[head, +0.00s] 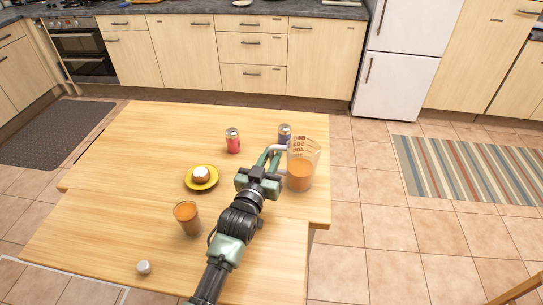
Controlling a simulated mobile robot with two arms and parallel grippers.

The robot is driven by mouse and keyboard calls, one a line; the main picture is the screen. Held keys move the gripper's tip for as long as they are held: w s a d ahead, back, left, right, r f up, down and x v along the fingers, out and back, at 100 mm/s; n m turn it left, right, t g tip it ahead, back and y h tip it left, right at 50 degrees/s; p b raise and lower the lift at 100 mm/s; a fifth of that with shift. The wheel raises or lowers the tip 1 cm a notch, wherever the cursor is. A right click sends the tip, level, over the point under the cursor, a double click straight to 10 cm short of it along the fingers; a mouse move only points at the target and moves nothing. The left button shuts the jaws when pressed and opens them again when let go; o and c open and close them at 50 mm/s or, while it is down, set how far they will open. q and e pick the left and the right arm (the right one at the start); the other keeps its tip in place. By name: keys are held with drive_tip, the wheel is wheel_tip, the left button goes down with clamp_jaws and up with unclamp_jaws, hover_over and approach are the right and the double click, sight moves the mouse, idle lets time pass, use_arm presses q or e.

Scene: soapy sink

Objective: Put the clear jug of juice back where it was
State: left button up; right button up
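The clear jug of orange juice (300,172) is upright near the right edge of the wooden table, with its handle towards my gripper. My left gripper (271,155) is at the jug's handle, its green fingers closed around it. They partly hide the handle. I cannot tell whether the jug's base touches the table. My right gripper is not in view.
A glass of orange drink (187,219) stands left of my arm. A small whitish object (143,267) is at the front left. The table's left side (125,190) is clear.

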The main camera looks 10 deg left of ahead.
use_arm(q)
drive_tip(key=shift+o, duration=0.9)
drive_tip(key=shift+r, duration=0.1)
drive_tip(key=shift+r, duration=0.2)
drive_tip(key=s+a+b, duration=0.1)
drive_tip(key=s+a, duration=0.1)
drive_tip(key=s, duration=0.9)
drive_tip(key=shift+s+a, duration=0.15)
drive_tip(key=shift+s, duration=0.25)
drive_tip(key=shift+f, duration=0.1)
